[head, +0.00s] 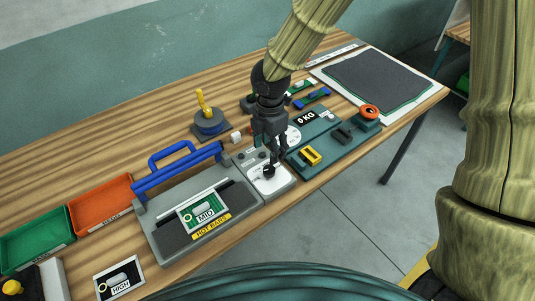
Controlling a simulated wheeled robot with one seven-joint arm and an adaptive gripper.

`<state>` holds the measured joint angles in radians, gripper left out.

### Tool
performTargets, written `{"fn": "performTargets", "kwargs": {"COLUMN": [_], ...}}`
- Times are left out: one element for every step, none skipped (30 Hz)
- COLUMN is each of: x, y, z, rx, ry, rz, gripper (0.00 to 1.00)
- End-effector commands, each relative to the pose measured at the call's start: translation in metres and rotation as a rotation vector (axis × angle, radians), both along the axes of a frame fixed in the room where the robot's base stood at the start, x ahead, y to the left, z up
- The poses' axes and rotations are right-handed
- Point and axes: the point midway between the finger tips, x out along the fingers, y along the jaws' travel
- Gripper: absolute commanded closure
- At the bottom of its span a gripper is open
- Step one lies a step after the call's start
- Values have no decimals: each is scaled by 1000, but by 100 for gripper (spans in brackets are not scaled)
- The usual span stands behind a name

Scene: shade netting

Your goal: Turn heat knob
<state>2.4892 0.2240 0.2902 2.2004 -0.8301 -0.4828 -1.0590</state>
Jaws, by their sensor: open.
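A black heat knob (268,171) sits on the white face of a light grey control box (284,182), beside the hot-bar sealer, in the head view. My gripper (269,153) hangs from above over this box, pointing down. Its fingers are open and come down close to the knob; whether they touch it I cannot tell. The fingers hide part of the box's upper face. A card reading MID (205,214) lies on the grey sealer (161,232). A card reading HIGH (119,283) lies on the table at the front left.
A blue handle bar (178,170) stands left of my gripper. Green (35,238) and orange (101,203) trays are at the left. A teal device with yellow (311,156) and orange-red (369,111) parts stands at the right. A dark mesh sheet (378,80) lies beyond it.

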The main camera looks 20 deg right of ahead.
Motion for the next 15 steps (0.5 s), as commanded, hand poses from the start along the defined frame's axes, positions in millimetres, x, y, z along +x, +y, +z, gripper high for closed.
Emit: {"fn": "performTargets", "kwargs": {"x": [0,0,-1,-1,-1,-2,-2,-3,-3,-3,-4,-4,-4,-4,-4], "y": [0,-1,-2,-2,-3,-5,-6,-7,-9,-9,-10,-10,-10,-11,-11], "z": [0,-1,-2,-3,-5,-8,-11,-14,-18,-22,-26,-31,-35,-38,-44], "rx": [0,-1,-1,-2,-2,-2,-2,-3,-3,-3,-2,-2,-2,-3,-3], "ry": [1,1,1,2,2,2,2,2,3,2,3,3,2,3,3], "rz": [0,0,-1,-3,-4,-6,-8,-10,-13,-14,-15,-15,-15,-16,-16], "gripper": [44,44,44,44,44,44,44,44,44,44,44,44,44,44,44]}}
